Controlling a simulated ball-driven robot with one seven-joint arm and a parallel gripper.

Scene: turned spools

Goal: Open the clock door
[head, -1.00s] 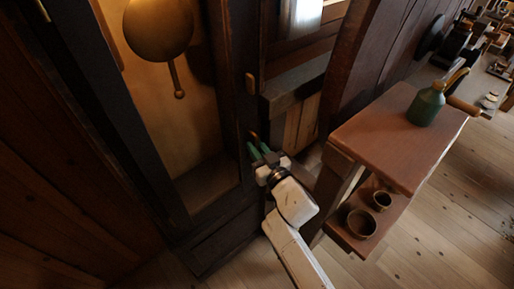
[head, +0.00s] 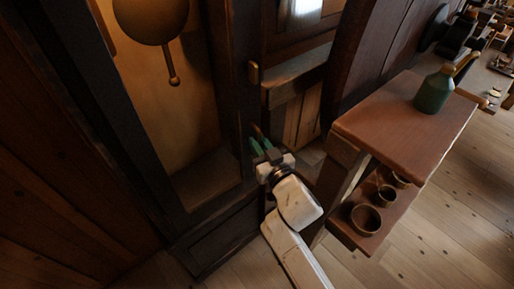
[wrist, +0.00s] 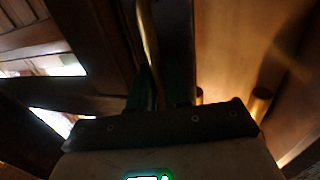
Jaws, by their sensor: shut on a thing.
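The tall dark clock case (head: 205,235) stands at the left in the head view, with a round brass pendulum bob (head: 150,15) in its lit interior. The clock door's dark frame (head: 232,90) borders this opening on the right. My gripper (head: 259,145), with green fingers, is at the lower right of that frame. It is shut on a slim brass handle (wrist: 148,40), which runs up from between the fingers in the wrist view. I cannot tell whether the door is ajar.
A reddish wooden stand (head: 390,125) is close to the right of my arm. A green bottle (head: 434,92) is on its top and small brown cups (head: 366,219) on its lower shelf. A small brass piece (head: 253,73) is above my gripper. Plank floor (head: 450,220) is clear at lower right.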

